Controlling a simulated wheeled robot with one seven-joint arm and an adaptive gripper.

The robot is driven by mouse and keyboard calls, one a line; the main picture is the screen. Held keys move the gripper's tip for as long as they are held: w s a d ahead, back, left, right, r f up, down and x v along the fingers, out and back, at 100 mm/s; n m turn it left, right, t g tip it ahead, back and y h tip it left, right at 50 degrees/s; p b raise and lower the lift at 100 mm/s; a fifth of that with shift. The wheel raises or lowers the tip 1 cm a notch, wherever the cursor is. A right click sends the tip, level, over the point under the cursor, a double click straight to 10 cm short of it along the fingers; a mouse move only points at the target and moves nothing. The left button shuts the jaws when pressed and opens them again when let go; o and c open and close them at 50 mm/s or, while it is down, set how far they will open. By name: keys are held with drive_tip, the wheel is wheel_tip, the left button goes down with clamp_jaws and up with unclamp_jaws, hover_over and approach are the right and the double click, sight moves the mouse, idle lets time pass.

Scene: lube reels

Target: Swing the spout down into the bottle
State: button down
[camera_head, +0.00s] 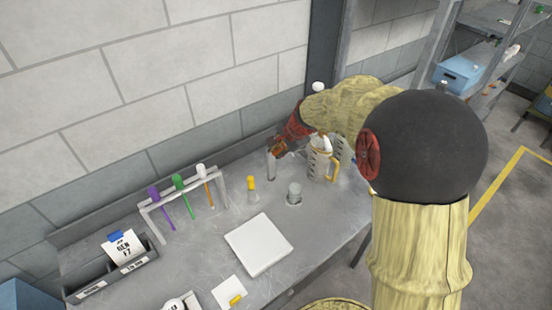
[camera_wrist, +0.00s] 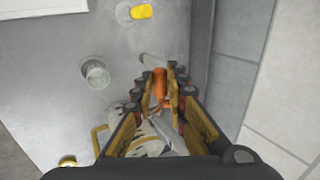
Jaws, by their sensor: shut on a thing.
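My gripper (camera_head: 279,148) reaches over the back of the bench, fingers pointing down and left. In the wrist view my gripper (camera_wrist: 164,84) is shut on a slim orange piece (camera_wrist: 158,84), possibly the spout; its far end is hard to make out. A narrow grey cylinder (camera_head: 271,166) stands just below the fingertips; it also shows beyond them in the wrist view (camera_wrist: 150,60). I cannot tell whether it touches the orange piece. A small clear vessel (camera_head: 294,194), possibly the bottle, stands apart, toward the bench front; it also shows in the wrist view (camera_wrist: 95,73).
A jug with a yellow handle (camera_head: 320,160) stands close beside my gripper. A yellow-capped vessel (camera_head: 251,186) is to the left. A white square plate (camera_head: 258,244) lies in front. The wall is close behind.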

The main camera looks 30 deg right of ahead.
drive_tip(key=s+f+t+b, duration=0.2)
drive_tip(key=s+f+b, duration=0.3)
drive_tip(key=f+b, duration=0.6)
drive_tip(key=shift+s+d+b, duration=0.15)
drive_tip(key=shift+d+b, duration=0.2)
drive_tip(key=shift+b, duration=3.55)
drive_tip(key=shift+y, duration=0.3)
drive_tip(key=c, duration=2.2)
unclamp_jaws()
drive_tip(key=shift+o, duration=1.2)
drive_tip(key=shift+d, duration=0.1)
drive_tip(key=shift+o, duration=1)
drive_tip(key=shift+r, duration=0.25)
